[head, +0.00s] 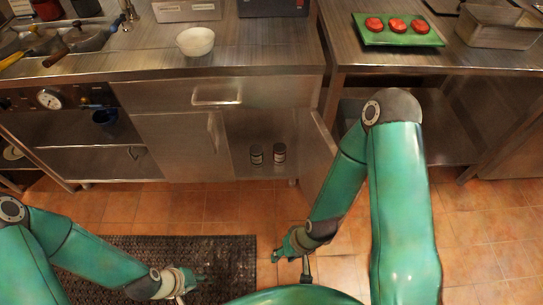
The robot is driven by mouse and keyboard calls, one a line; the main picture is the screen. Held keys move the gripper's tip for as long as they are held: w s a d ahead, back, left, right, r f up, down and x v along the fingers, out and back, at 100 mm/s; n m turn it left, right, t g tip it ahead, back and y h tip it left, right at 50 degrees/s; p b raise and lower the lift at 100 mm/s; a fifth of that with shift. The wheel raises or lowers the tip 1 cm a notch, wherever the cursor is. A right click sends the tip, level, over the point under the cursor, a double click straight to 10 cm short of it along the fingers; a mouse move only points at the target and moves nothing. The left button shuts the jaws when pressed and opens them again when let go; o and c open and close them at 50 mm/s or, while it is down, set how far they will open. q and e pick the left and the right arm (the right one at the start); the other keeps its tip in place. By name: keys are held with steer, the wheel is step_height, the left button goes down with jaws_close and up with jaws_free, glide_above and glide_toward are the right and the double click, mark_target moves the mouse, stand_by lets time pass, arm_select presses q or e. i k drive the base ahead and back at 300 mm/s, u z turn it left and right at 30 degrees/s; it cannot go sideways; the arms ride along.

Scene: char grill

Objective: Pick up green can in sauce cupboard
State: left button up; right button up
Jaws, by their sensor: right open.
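The sauce cupboard (240,125) under the counter is open, with its door (318,155) swung out to the right. Two small cans stand upright side by side inside on its floor: a left can (257,156) and a right can (279,154) with some red on it. They are too small and dark to tell which is green. My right gripper (292,258) is open and empty, in front of the cupboard and apart from the cans. My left gripper (190,283) is over the dark mat at lower left, far from the cans; its jaws are unclear.
A drawer (215,96) sits above the cupboard, shut. The open door stands close to my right forearm. A white bowl (195,41) is on the counter, and a green tray (398,37) with three red patties is on the right table. A dark mat (220,252) lies on the tiled floor.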

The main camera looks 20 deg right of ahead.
mark_target(256, 151)
steer(key=z, duration=0.1)
steer(key=i, duration=1)
steer(key=u, duration=0.05)
